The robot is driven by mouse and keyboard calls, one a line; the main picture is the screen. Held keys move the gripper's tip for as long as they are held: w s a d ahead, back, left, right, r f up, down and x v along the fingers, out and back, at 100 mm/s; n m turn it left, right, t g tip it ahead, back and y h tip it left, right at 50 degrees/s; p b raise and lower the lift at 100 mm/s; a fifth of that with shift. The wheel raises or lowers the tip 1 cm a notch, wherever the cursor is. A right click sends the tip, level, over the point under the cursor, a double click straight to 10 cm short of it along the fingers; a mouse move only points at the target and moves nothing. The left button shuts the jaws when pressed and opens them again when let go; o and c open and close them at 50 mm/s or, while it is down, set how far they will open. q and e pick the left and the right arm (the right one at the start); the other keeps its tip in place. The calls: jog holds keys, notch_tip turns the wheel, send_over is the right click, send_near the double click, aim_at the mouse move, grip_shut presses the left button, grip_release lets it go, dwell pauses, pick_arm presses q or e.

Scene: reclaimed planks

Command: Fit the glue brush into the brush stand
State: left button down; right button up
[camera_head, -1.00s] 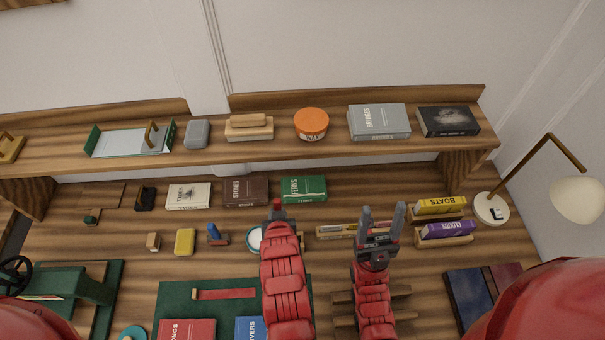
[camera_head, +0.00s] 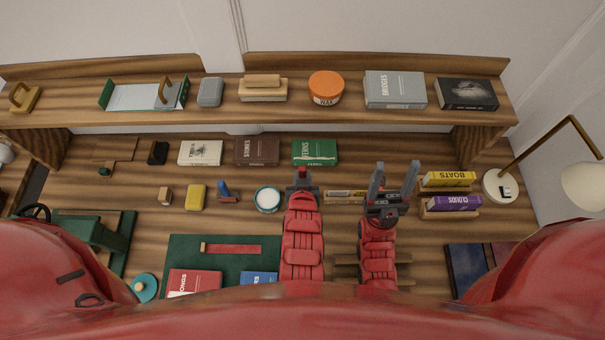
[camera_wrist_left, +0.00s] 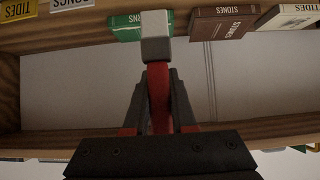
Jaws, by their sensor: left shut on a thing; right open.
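My left gripper (camera_head: 303,181) is shut on the glue brush, seen from above in the head view, just right of a white round jar. In the left wrist view the brush has a red shaft (camera_wrist_left: 158,88) between the two dark fingers and a pale grey block-like end (camera_wrist_left: 156,38) beyond them. My right gripper (camera_head: 392,188) is open and empty, its two grey fingers pointing away from me over the bench. I cannot tell for certain which thing is the brush stand; a teal disc with a knob (camera_head: 146,286) lies at lower left.
The white jar (camera_head: 268,199), a yellow block (camera_head: 196,197) and a small blue-and-red thing (camera_head: 227,191) stand on the bench. A green book (camera_head: 315,152) lies beyond my left gripper. A raised shelf (camera_head: 230,115) runs across the back. A lamp (camera_head: 584,186) stands at right.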

pick_arm(q)
jog(key=shift+f+b, duration=1.35)
jog(key=shift+f, duration=0.85)
jog(key=shift+p, duration=0.4)
jog(key=shift+f+b, duration=2.4)
jog(key=shift+f, duration=0.65)
jog(key=c, duration=0.7)
grip_release()
jog(key=shift+o, duration=0.2)
jog(key=shift+r, duration=0.15)
